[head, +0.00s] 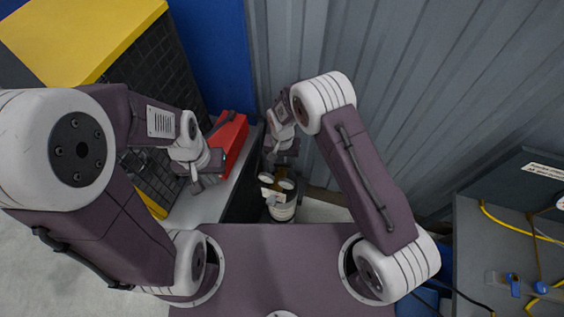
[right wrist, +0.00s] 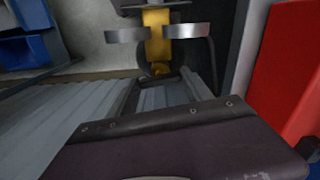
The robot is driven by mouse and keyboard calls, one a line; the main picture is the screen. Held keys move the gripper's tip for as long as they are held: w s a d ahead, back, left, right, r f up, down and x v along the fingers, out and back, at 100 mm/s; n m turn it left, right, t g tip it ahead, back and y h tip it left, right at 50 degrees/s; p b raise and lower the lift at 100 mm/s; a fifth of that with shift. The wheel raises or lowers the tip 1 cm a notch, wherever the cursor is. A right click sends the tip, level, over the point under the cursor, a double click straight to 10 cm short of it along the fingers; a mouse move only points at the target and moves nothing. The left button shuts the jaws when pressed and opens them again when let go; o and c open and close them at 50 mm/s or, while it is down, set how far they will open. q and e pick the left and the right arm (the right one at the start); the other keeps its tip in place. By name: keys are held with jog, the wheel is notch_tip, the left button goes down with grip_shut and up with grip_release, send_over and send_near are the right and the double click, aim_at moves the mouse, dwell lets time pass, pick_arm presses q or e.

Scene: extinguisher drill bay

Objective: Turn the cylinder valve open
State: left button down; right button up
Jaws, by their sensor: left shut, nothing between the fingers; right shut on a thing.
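The cylinder (head: 282,213) stands upright below and ahead of me, with a pale label on its side. Its brass-yellow valve (head: 281,173) sits on top, with pale round parts beside it. The contact is partly hidden in the head view. My left gripper (head: 196,187) is shut and empty, left of the cylinder.
A yellow-topped black rack (head: 80,35) stands at the left. A grey corrugated wall (head: 430,80) is behind. A panel with yellow cables (head: 510,215) is at the right.

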jog(key=n+b, duration=0.1)
jog(key=n, duration=0.2)
jog(key=shift+w+n, duration=0.1)
jog(key=shift+n, duration=0.2)
jog(key=n+b, duration=0.1)
jog(key=n, duration=0.3)
jog(key=shift+n+b, duration=0.3)
jog(key=n, duration=0.4)
jog(key=shift+b, duration=0.4)
jog(key=shift+n, duration=2.1)
jog(key=o, duration=1.4)
jog(key=shift+c, duration=0.2)
jog(key=shift+a, duration=0.1)
